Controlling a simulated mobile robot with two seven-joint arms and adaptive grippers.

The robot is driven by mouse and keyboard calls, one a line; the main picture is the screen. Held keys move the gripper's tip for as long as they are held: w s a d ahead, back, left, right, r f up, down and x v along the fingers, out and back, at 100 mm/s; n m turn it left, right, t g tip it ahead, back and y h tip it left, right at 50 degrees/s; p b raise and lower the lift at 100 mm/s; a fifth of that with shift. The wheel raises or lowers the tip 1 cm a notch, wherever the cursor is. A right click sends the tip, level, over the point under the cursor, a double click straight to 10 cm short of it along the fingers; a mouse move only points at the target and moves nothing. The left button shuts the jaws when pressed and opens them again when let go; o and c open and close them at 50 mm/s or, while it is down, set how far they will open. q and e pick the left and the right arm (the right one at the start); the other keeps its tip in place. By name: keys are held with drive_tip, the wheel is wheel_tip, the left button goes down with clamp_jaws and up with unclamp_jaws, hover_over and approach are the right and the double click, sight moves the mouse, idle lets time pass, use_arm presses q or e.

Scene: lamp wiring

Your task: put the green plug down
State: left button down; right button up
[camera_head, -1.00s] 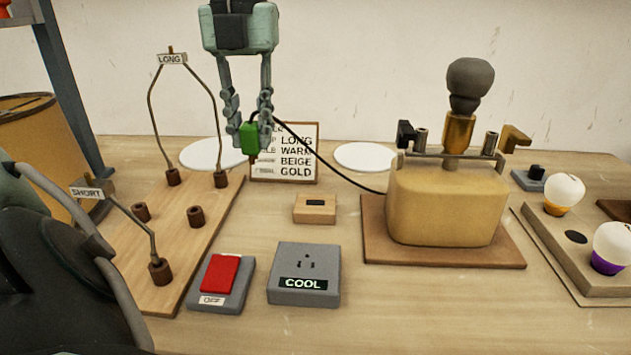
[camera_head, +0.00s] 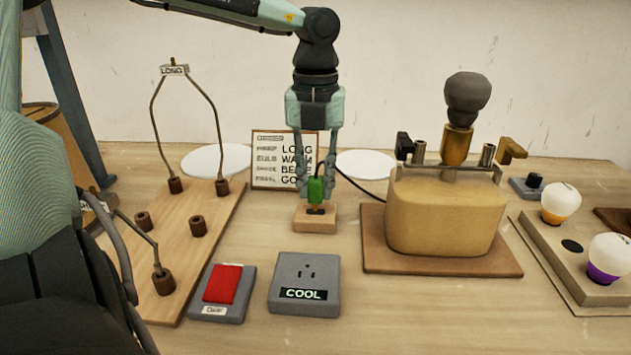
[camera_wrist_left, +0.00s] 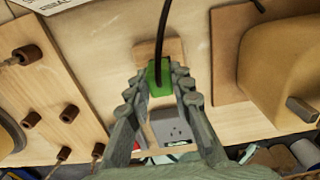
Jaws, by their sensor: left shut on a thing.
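The green plug (camera_head: 316,190) is upright between the fingertips of my left gripper (camera_head: 317,183), which is shut on it. In the head view the plug is at the slot of the small wooden block (camera_head: 315,224); I cannot tell whether its prongs are fully in the slot. In the left wrist view the green plug (camera_wrist_left: 158,76) sits between the two fingers, with the wooden block (camera_wrist_left: 160,50) behind it. A black cord (camera_head: 349,178) runs from the plug to the lamp base (camera_head: 445,215). My right gripper is not in view.
The grey COOL socket box (camera_head: 304,283) and the red switch (camera_head: 222,284) stand in front of the block. A wooden rack (camera_head: 195,260) with wire harps is at left. A sign (camera_head: 270,160) and white discs (camera_head: 365,163) are behind. Bulbs (camera_head: 560,204) sit at right.

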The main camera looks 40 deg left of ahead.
sight(316, 179)
use_arm(q)
drive_tip(key=shift+f, duration=0.35)
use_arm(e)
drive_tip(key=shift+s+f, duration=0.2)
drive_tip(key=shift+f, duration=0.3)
use_arm(q)
drive_tip(key=shift+f, duration=0.1)
drive_tip(key=c, duration=1.3)
unclamp_jaws()
drive_tip(key=shift+c, duration=0.2)
drive_tip(key=shift+r, duration=0.8)
wheel_tip(316, 179, up, 11)
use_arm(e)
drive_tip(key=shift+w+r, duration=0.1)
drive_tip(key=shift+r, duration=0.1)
use_arm(q)
drive_tip(key=shift+f, duration=0.1)
